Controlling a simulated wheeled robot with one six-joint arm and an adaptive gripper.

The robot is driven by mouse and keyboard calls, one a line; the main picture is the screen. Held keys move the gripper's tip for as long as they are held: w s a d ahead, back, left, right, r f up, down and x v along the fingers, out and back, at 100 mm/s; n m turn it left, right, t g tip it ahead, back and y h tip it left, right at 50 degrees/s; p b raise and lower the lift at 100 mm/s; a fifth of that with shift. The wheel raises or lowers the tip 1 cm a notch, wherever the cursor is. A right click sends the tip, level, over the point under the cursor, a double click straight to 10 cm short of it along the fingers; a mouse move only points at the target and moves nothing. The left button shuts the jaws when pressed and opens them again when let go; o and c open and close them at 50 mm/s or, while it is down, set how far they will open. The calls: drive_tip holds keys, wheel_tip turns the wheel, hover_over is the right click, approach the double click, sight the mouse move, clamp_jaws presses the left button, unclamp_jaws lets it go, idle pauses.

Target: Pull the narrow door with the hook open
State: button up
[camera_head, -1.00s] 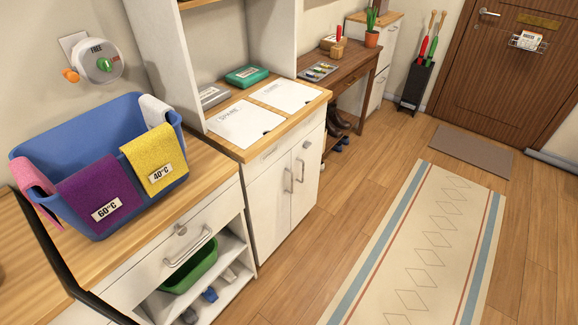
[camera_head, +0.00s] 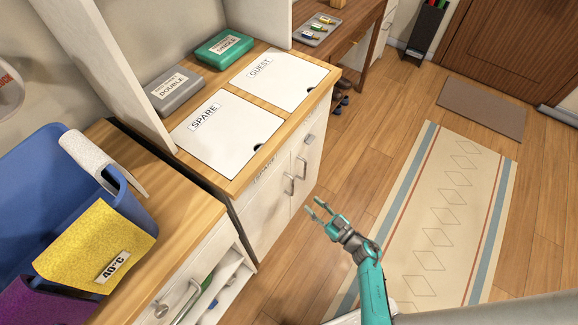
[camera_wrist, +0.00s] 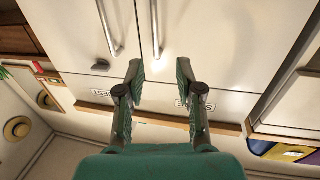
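The white cabinet has two narrow doors with upright bar handles. A small grey hook (camera_head: 309,139) sits high on the right-hand door (camera_head: 307,170) in the head view. In the wrist view, where the cabinet looks upside down, the same hook (camera_wrist: 101,65) is on the left-hand door (camera_wrist: 85,35). My gripper (camera_head: 316,208) is in front of the cabinet, apart from it, over the floor. It is open and empty; in the wrist view its fingers (camera_wrist: 160,72) stand apart, with the hook left of them. Both doors look shut.
The worktop holds SPARE (camera_head: 224,131) and GUEST (camera_head: 279,78) panels, a grey box (camera_head: 174,91) and a green box (camera_head: 224,48). A blue basket (camera_head: 30,180) with towels stands at left. Floor before the cabinet is clear; a patterned rug (camera_head: 440,215) lies to the right.

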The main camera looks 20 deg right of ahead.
drive_tip(key=w, duration=0.2)
hover_over(292, 194)
drive_tip(key=shift+w+d+f, duration=0.1)
drive_tip(key=shift+w+d, duration=0.05)
drive_tip(key=shift+w, duration=0.1)
idle(0.4)
clamp_jaws()
